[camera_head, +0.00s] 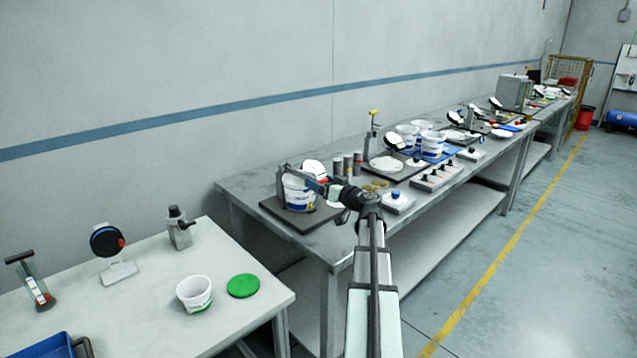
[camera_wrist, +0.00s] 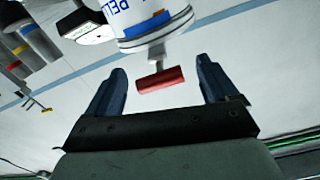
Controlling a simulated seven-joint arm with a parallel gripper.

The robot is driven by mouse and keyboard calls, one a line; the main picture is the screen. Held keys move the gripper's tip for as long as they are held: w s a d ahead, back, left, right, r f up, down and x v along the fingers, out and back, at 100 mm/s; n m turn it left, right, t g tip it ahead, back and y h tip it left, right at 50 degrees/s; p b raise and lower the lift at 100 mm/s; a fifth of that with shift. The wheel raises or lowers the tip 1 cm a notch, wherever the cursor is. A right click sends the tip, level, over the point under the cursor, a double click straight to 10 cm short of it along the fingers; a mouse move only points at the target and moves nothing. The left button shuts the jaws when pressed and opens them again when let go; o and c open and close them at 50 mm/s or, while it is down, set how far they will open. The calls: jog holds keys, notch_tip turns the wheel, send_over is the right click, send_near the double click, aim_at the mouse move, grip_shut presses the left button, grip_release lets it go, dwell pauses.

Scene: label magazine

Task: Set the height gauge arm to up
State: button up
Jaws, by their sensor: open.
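The height gauge has a dark base plate (camera_head: 270,208) and an upright post at its left. Its dark arm (camera_head: 304,174) runs from the post to the right, sloping slightly down across the top of a white tub (camera_head: 298,197). In the wrist view, a red handle (camera_wrist: 161,80) on a short grey stem shows in front of the tub (camera_wrist: 150,25) with blue print. My gripper (camera_head: 329,189) is at the right of the tub, by the arm's end. In the wrist view my gripper (camera_wrist: 162,85) is open, with the red handle between or just beyond its fingers; contact is not visible.
Grey cylinders (camera_head: 348,165) stand right behind my gripper. A small box with a blue knob (camera_head: 396,199) and a switch panel (camera_head: 436,177) lie to the right on the bench. A separate table (camera_head: 130,315) at front left holds a white cup and green lid.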

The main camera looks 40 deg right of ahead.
jog(key=shift+w, duration=0.9)
jog(key=shift+c, duration=0.4)
jog(key=c, duration=1.3)
jog(key=shift+r, duration=0.15)
